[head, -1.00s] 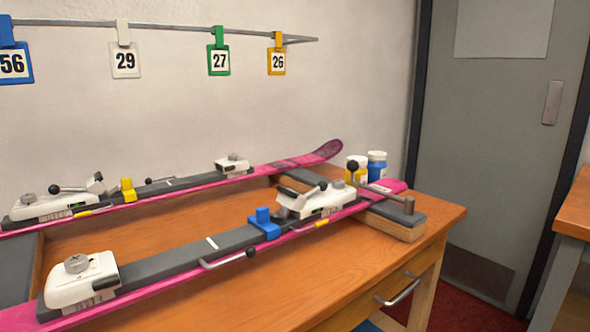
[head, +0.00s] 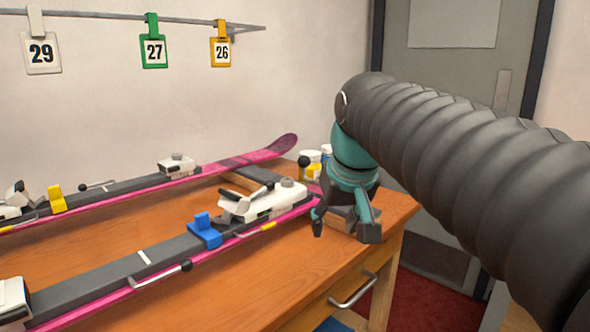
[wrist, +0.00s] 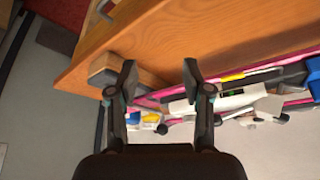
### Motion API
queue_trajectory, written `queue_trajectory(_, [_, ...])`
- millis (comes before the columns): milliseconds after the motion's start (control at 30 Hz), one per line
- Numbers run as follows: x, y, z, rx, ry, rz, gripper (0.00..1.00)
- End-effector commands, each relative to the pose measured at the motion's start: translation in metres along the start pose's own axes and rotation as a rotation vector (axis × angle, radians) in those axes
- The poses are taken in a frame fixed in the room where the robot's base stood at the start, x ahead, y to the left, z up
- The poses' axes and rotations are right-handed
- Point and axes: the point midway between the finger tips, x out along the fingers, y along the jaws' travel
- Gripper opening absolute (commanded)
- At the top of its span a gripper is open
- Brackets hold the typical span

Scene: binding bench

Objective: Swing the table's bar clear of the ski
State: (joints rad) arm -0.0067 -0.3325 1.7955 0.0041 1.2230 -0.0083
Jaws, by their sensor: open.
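My gripper (head: 343,230) is open, fingers down, at the ski's right end by the table's right edge. In the wrist view my gripper (wrist: 159,75) has its fingers spread wide.
A second pink ski (head: 230,162) lies behind. A padded wooden block (wrist: 103,75) shows beside one finger in the wrist view. Two jars (head: 311,158) stand behind my gripper. A drawer handle (head: 352,288) sticks out at the front. The front table top is clear.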

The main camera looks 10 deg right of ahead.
Motion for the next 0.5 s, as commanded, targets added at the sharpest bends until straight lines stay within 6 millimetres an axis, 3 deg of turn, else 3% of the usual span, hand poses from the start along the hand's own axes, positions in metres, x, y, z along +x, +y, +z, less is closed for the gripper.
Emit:
queue_trajectory(33, [-0.006,0.000,-0.025,-0.001,-0.004,-0.001,0.49])
queue_trajectory(200, [-0.025,0.002,-0.091,-0.003,-0.017,-0.003,0.49])
queue_trajectory(500, [-0.036,0.005,-0.184,-0.010,-0.040,-0.006,0.49])
